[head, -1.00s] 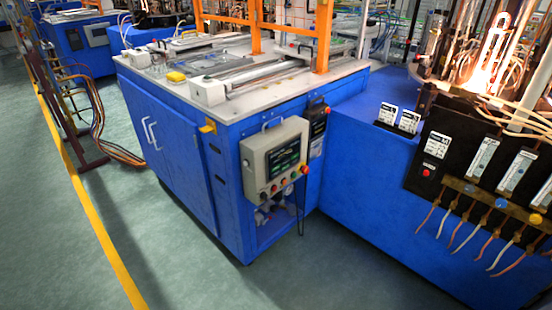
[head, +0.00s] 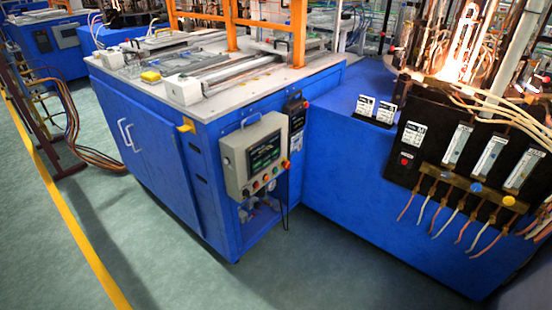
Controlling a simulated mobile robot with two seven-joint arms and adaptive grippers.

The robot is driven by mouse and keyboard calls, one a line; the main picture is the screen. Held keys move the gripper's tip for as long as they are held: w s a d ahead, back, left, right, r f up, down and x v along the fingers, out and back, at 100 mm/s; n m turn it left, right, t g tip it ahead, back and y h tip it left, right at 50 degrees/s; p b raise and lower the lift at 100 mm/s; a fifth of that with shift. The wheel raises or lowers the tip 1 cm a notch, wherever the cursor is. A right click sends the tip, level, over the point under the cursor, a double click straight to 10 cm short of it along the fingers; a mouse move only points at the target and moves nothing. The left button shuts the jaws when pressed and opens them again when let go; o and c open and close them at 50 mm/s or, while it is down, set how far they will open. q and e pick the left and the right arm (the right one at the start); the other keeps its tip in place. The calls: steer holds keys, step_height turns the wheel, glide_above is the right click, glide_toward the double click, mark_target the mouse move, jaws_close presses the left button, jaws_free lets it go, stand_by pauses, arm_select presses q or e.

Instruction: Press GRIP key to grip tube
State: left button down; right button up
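A grey control box (head: 254,156) hangs on the front of the blue machine cabinet (head: 157,165). It has a dark screen (head: 264,152) and a row of small coloured buttons (head: 262,183) below it. The lettering on the buttons is too small to read, so I cannot tell which one is the GRIP key. No glass tube can be made out for certain on the white machine top (head: 220,72). Neither of my grippers is in view.
A blue bench (head: 345,170) with a black gauge panel (head: 462,165) and hanging hoses stands at the right, below a bright flame (head: 455,68). Orange posts (head: 298,35) rise from the machine top. Green floor (head: 90,225) is free at the front left, crossed by a yellow line (head: 85,245).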

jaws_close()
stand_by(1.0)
